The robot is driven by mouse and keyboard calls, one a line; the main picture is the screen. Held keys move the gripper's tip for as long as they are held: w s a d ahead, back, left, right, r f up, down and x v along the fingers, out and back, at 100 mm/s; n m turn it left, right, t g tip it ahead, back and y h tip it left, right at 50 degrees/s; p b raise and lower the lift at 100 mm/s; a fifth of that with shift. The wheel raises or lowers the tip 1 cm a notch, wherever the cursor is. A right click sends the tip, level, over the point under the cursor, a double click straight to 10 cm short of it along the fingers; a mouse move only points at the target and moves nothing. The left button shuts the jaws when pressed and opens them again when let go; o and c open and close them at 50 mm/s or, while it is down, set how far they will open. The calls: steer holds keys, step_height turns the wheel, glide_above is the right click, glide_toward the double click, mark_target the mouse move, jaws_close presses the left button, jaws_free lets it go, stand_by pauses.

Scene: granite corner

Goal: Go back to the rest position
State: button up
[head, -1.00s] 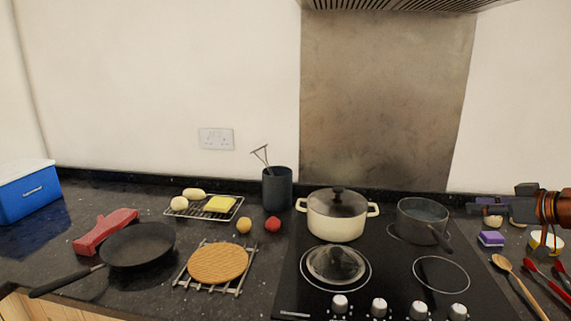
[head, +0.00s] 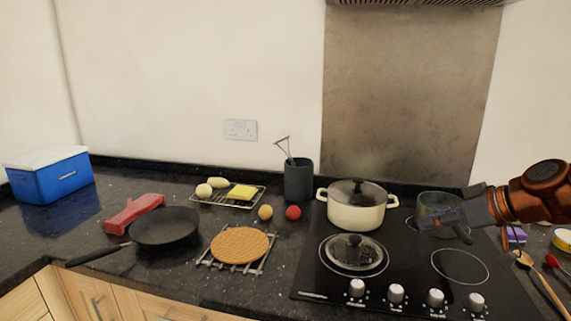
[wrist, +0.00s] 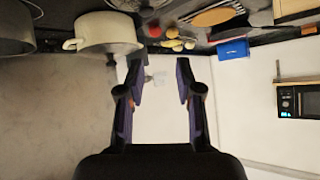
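My gripper (head: 441,221) is at the right of the head view, in front of the dark saucepan (head: 433,205) and partly hiding it. In the wrist view my gripper (wrist: 158,82) shows its two fingers spread wide apart, with nothing between them but the wall and socket behind. The cream pot (head: 356,208) with its lid stands on the hob to the left of my gripper. It also shows in the wrist view (wrist: 105,32), which is upside down.
The black hob (head: 400,265) carries a loose glass lid (head: 353,252). To the left are a utensil holder (head: 298,182), a round waffle-patterned mat (head: 240,245), a frying pan (head: 165,228) and a blue cooler box (head: 50,180). A wooden spoon (head: 540,280) lies at the right.

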steer(key=s+a+f+m+g+h+b, duration=0.15)
steer(key=s+a+f+g+b, duration=0.35)
steer(key=s+a+f, duration=1)
steer(key=s+d+f+m+g+h+b, duration=0.1)
steer(key=s+f+m+g+h, duration=0.15)
steer(key=s+f, duration=0.5)
steer(key=s+d+f+m+g+h+b, duration=0.1)
steer(key=s+f+m+g+h, duration=0.25)
steer(key=s, duration=0.75)
step_height(320, 180, up, 13)
steer(key=w+n+t+p, duration=0.1)
steer(key=p, duration=1.2)
steer(key=shift+w+a+f+y, duration=0.15)
steer(key=shift+f+y, duration=0.05)
steer(key=shift+y, duration=0.15)
